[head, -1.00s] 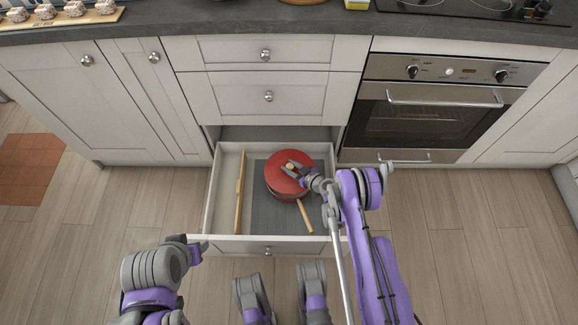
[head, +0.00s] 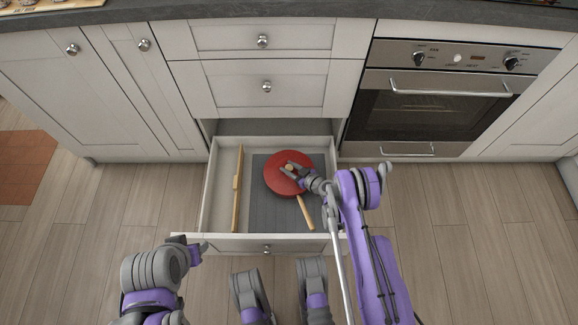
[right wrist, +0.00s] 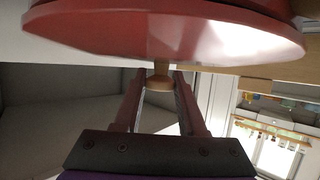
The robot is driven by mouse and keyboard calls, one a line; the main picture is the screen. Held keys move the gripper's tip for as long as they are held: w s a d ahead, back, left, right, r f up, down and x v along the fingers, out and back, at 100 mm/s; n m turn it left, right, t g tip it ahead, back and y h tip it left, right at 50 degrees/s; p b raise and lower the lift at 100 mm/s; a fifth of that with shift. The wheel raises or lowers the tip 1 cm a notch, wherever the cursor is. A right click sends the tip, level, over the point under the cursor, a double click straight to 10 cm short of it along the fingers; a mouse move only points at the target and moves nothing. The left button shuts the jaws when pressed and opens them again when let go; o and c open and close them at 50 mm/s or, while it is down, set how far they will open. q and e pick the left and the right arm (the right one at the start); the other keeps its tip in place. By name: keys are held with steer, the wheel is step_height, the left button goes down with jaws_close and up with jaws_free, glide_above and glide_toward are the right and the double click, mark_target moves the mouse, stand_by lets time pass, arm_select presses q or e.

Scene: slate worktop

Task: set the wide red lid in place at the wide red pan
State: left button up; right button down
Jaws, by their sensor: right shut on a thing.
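The wide red lid (head: 283,184) is over the wide red pan in the open drawer and covers nearly all of it. The pan's wooden handle (head: 305,212) sticks out toward the drawer front. My right gripper (head: 290,169) is shut on the lid's wooden knob, which shows between the fingers in the right wrist view (right wrist: 159,82). The lid's red top (right wrist: 170,32) fills the upper part of that view. Whether the lid touches the pan rim all round I cannot tell. My left gripper (head: 198,252) is at the drawer's front left corner, away from the pan; its fingers are unclear.
The drawer (head: 208,190) stands open with a grey mat (head: 264,212) on its floor. A wooden divider (head: 237,195) runs along its left side. The oven (head: 430,105) is to the right, and closed cabinets are around. Wooden floor is free on both sides.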

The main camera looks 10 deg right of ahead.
steer(key=shift+c, duration=2)
jaws_free()
step_height(320, 180, up, 9)
steer(key=shift+f+p, duration=0.1)
steer(key=shift+p, duration=1.15)
steer(key=shift+r, duration=0.55)
